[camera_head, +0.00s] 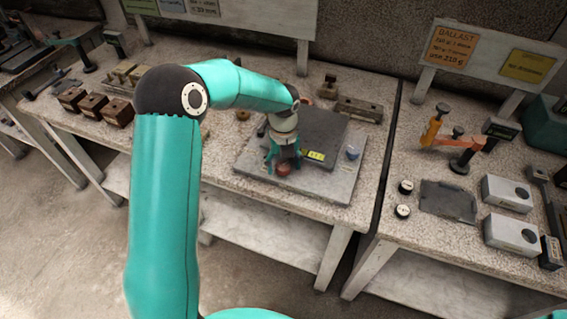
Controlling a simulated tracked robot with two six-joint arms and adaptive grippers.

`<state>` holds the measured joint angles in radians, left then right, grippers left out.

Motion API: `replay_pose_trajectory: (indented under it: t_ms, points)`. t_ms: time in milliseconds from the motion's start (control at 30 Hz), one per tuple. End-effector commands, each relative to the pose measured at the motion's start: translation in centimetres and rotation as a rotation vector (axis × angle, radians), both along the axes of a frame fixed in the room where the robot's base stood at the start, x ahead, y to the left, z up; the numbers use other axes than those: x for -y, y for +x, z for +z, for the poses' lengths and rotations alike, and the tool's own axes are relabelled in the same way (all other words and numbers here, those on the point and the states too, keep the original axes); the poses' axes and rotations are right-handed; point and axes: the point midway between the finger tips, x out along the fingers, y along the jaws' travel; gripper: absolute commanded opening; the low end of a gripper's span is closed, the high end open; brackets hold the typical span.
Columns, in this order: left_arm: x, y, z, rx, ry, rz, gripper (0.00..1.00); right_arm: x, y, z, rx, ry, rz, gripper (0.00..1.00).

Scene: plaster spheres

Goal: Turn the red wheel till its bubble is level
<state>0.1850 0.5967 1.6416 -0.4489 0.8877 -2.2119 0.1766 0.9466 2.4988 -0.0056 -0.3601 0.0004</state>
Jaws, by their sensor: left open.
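A small red wheel (284,170) shows low at the front of a grey plate (328,190) on the stone-topped bench. My left gripper (283,166) is open right over it and points down, with its teal fingers to either side of the wheel. I cannot tell whether the fingers touch it. A dark slab (325,130) lies on the plate, partly behind my gripper. A small yellow marking (313,155) shows at its front edge. I cannot make out a bubble. My right gripper is not in view.
A blue wheel (352,153) is at the plate's right side. Brown blocks (91,106) stand at the bench's left. Across a narrow gap, the right bench holds white boxes (508,193), a dark flat plate (448,201) and an orange-handled tool (433,129). Signs (489,55) stand behind.

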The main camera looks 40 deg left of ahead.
Motion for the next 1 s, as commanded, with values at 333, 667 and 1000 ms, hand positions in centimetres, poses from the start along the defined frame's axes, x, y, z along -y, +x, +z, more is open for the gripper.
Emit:
replay_pose_trajectory:
  t_ms: [333, 667, 1000]
  points:
    - [-0.03, -0.02, 0.04, 0.000, 0.000, 0.001, 0.23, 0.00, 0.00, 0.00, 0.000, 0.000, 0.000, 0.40]
    - [-0.04, 0.00, 0.04, 0.001, 0.000, 0.018, 0.08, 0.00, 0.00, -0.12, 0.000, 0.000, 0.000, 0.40]
    - [-0.05, 0.06, -0.03, 0.004, 0.000, 0.171, 0.08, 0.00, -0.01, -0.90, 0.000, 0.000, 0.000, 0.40]
